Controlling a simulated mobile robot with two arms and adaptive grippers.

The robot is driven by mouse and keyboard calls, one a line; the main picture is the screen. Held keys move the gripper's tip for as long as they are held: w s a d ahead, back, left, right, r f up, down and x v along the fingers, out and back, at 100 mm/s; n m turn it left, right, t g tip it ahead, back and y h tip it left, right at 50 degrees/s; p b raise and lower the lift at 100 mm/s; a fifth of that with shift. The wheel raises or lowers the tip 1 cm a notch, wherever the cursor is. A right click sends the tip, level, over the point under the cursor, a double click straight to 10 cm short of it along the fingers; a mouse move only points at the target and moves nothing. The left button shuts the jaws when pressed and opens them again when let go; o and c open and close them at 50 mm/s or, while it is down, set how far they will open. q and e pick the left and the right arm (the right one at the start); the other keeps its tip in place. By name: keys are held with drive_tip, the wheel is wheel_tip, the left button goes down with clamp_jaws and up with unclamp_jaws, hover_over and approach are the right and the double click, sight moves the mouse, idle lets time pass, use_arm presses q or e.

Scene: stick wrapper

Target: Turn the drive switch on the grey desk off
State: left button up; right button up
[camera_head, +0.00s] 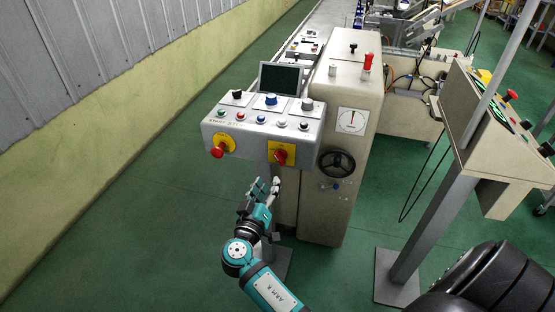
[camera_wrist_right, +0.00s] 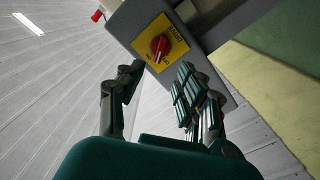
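The grey desk (camera_head: 240,135) is a sloped control box on a post. Its drive switch (camera_head: 282,155) is a red rotary knob on a yellow plate on the front face. In the right wrist view the knob (camera_wrist_right: 160,47) on its yellow plate (camera_wrist_right: 154,33) lies just beyond my fingertips, roughly between them. My right gripper (camera_head: 266,184) is below and slightly left of the switch, pointing up towards it. In the wrist view its fingers (camera_wrist_right: 159,74) are spread apart with nothing between them, and they do not appear to touch the knob. My left gripper is not in view.
A red mushroom button (camera_head: 217,151) on a yellow plate sits left of the switch. Several buttons and a dark screen (camera_head: 280,78) are on top. A beige cabinet (camera_head: 340,110) with a black handwheel (camera_head: 337,163) stands at the right. The green floor (camera_head: 140,230) at left is clear.

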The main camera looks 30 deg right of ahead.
sight(278, 161)
drive_tip(key=x, duration=1)
drive_tip(key=shift+w+p, duration=0.1)
drive_tip(key=shift+p, duration=0.3)
clamp_jaws()
